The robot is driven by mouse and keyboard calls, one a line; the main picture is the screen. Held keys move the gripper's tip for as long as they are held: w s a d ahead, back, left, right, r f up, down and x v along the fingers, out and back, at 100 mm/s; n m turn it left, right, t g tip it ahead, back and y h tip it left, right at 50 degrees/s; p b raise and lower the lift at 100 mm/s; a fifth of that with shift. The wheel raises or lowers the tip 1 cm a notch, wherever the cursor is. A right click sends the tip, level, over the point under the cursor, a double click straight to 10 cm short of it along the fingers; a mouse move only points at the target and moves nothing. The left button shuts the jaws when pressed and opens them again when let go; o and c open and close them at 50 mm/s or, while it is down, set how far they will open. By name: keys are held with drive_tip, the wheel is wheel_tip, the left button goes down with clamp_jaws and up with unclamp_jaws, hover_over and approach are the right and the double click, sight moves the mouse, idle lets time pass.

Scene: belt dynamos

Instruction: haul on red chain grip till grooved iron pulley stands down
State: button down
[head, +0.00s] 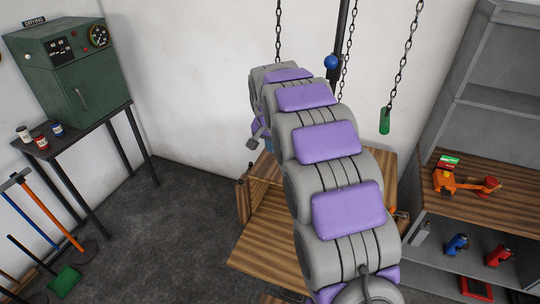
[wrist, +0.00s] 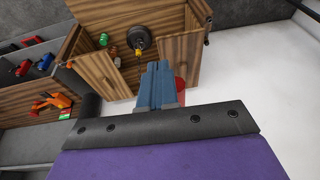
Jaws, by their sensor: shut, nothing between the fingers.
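My gripper (wrist: 155,68) shows in the wrist view as blue-grey fingers, shut and empty. A red piece (wrist: 181,88), which looks like the red chain grip, shows just right of the fingers and is partly hidden behind them. I cannot tell whether they touch. A dark round iron piece (wrist: 139,38) sits by the wooden cabinet in the wrist view; it may be the grooved pulley, but its groove is not clear. In the head view my grey and purple arm hides most of the middle, and no red chain grip shows there.
The wooden cabinet (wrist: 184,50) has open doors. A workbench (head: 460,205) stands right, a green box (head: 78,88) left.

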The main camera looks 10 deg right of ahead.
drive_tip(key=v, duration=0.2)
drive_tip(key=shift+s+d+r, duration=0.1)
drive_tip(key=shift+r, duration=0.2)
idle(1.3)
